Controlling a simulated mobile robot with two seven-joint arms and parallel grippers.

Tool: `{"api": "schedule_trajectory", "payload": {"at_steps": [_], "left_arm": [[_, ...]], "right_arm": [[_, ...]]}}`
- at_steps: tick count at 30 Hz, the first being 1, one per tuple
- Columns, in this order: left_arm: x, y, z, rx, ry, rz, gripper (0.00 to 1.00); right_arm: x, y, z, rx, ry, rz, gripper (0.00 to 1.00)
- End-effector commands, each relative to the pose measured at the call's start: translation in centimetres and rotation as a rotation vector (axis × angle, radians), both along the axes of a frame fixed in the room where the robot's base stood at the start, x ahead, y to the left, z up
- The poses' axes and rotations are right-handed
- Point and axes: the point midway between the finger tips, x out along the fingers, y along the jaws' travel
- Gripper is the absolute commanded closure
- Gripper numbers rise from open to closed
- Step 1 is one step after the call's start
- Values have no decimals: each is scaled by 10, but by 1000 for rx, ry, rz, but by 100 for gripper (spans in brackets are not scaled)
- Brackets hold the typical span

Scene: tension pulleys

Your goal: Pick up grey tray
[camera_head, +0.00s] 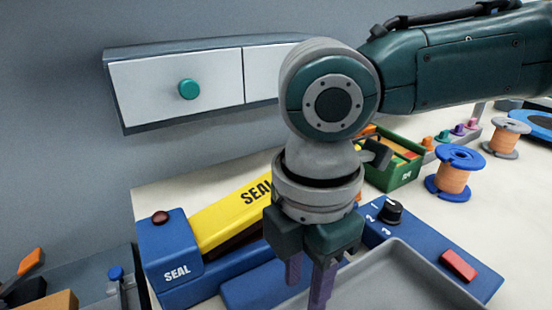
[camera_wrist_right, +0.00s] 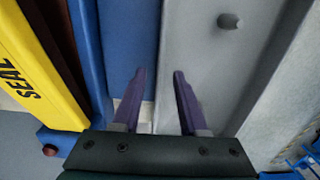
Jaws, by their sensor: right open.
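The grey tray (camera_head: 405,270) lies at the bottom of the head view, on the white table, partly cut off by the frame. It also shows in the right wrist view (camera_wrist_right: 215,75), to the right of centre, with a small grey knob-like part (camera_wrist_right: 228,20) on it. My right gripper (camera_head: 308,280) points down at the tray's left edge; its purple fingers are apart and empty. In the right wrist view the fingers (camera_wrist_right: 158,78) appear on either side of the tray's left rim. I cannot tell how far above it they are. My left gripper is not in view.
A blue and yellow sealer (camera_head: 225,215) stands left of the gripper. A blue panel with a black dial (camera_head: 391,211) and red switch (camera_head: 458,265) lies behind the tray. A green bin (camera_head: 404,172) and spools (camera_head: 454,176) stand further back. A drawer unit (camera_head: 180,85) hangs on the wall.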

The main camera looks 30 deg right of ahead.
Motion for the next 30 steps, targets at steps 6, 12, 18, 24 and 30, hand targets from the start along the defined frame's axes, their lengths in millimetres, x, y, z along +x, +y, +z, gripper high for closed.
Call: {"api": "schedule_trajectory", "payload": {"at_steps": [6, 12, 18, 24, 30], "left_arm": [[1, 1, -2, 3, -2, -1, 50], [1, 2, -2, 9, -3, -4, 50], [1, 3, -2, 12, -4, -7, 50], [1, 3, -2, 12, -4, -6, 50], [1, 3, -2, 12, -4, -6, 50]], "right_arm": [[0, 0, -13, -1, -1, 0, 57], [0, 0, -12, 0, -1, 0, 65], [0, 0, -12, 0, -1, 0, 88], [0, 0, -12, 0, -1, 0, 100], [0, 0, -12, 0, -1, 0, 100]]}}
